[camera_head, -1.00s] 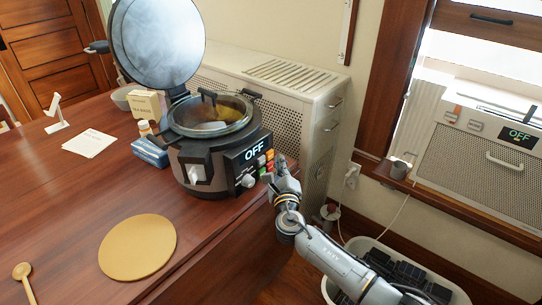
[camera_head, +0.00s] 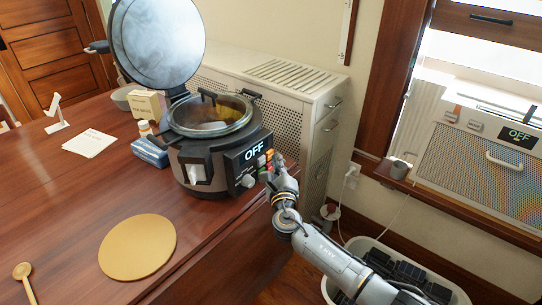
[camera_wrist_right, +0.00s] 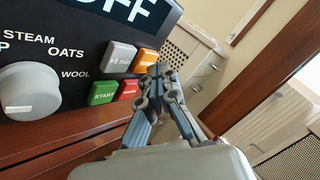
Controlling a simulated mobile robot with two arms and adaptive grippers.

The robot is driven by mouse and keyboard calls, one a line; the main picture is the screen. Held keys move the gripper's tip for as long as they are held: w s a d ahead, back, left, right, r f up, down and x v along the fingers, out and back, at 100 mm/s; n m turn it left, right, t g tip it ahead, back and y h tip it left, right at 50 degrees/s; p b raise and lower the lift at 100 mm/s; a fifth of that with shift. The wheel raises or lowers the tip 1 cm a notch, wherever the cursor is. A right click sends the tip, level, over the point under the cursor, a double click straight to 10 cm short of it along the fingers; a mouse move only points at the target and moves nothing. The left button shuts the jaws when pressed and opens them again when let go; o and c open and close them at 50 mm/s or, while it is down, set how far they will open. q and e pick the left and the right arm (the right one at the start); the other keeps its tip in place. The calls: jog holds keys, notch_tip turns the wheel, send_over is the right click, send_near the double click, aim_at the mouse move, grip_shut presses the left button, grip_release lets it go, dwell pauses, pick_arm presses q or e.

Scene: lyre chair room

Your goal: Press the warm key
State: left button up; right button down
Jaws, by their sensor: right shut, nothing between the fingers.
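The cooker (camera_head: 215,150) stands on the wooden table with its lid raised; its display (camera_head: 254,152) reads OFF. In the right wrist view, its panel has a grey "+5 min" key (camera_wrist_right: 119,56), an orange key (camera_wrist_right: 146,61) whose label I cannot read, a green START key (camera_wrist_right: 103,92) and a red key (camera_wrist_right: 129,88). A grey knob (camera_wrist_right: 29,91) is at the left. My right gripper (camera_wrist_right: 161,72) is shut and empty, its tips close beside the orange key and just right of it; I cannot tell whether they touch. My left gripper is not in view.
The cream perforated cabinet (camera_head: 290,80) stands behind the cooker. A round tan mat (camera_head: 138,247) and a wooden spoon (camera_head: 23,275) lie on the table in front. A blue box (camera_head: 150,152) is left of the cooker. A white bin (camera_head: 395,275) is below the arm.

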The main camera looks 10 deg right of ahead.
jog(key=shift+w+a, duration=0.25)
jog(key=shift+w, duration=0.05)
dwell(0.5)
jog(key=shift+s+d, duration=0.1)
jog(key=shift+s+d+p, duration=0.4)
jog(key=shift+s+p, duration=0.15)
jog(key=shift+s, duration=0.05)
jog(key=s+d+p, duration=0.1)
jog(key=s, duration=0.1)
jog(key=s+d+p, duration=0.1)
jog(key=s+d, duration=0.1)
jog(key=shift+p, duration=0.3)
dwell(0.3)
jog(key=shift+w, duration=0.1)
dwell(0.5)
